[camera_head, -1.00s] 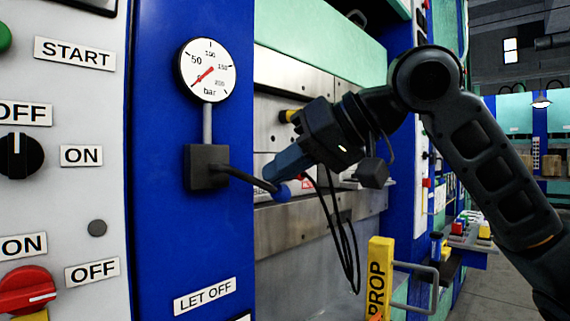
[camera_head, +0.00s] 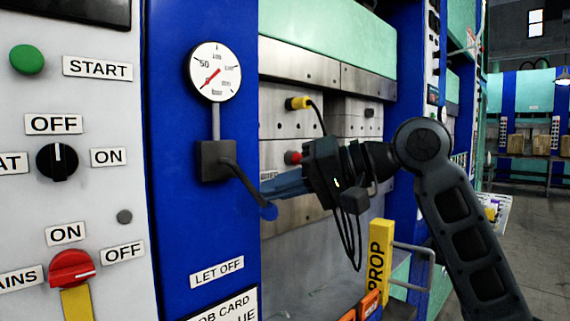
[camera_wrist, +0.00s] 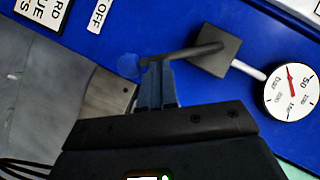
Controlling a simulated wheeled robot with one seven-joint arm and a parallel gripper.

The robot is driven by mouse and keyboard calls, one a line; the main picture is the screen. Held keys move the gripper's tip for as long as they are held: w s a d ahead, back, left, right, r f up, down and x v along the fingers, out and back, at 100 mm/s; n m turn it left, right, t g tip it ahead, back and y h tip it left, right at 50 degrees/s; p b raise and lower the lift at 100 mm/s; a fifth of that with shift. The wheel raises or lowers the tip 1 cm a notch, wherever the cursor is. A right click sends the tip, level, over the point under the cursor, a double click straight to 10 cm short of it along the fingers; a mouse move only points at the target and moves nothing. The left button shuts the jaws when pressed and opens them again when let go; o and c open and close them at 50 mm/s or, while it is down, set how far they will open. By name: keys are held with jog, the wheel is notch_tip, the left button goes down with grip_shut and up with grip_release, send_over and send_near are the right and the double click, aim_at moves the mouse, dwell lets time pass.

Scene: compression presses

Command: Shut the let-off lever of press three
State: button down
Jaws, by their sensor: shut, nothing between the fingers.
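The let-off lever (camera_head: 243,183) comes out of a dark block (camera_head: 215,161) on the blue press column, above the LET OFF label (camera_head: 217,271). It slants down to the right and ends in a blue knob (camera_head: 269,211). In the wrist view the lever (camera_wrist: 185,53) ends at its blue knob (camera_wrist: 127,64), just beyond my fingertips. My gripper (camera_head: 266,191) is shut and empty, its blue fingers beside the lower end of the lever, above the knob. In the wrist view the fingertips (camera_wrist: 156,66) overlap the lever near the knob; I cannot tell whether they touch.
A pressure gauge (camera_head: 215,71) stands above the block, its needle at the low left. A control panel with a START button (camera_head: 27,59) and a red switch (camera_head: 72,268) is at left. A yellow PROP post (camera_head: 380,262) with a handle stands below my arm.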

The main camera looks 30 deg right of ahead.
jog(key=shift+s+a+f+m+t+y+p, duration=0.25)
jog(key=shift+a+f+m+y+p, duration=0.35)
jog(key=shift+m+p, duration=0.25)
jog(key=shift+s+a+f+m+t+y+p, duration=0.15)
jog(key=shift+a+f+m+t+y+p, duration=0.25)
jog(key=shift+a+m+y+p, duration=0.4)
jog(key=shift+s+a+f+m+t+y+p, duration=0.2)
jog(key=shift+a+f+m+y+p, duration=0.35)
jog(key=shift+m+p, duration=0.4)
jog(key=shift+f, duration=0.1)
jog(key=shift+d, duration=0.1)
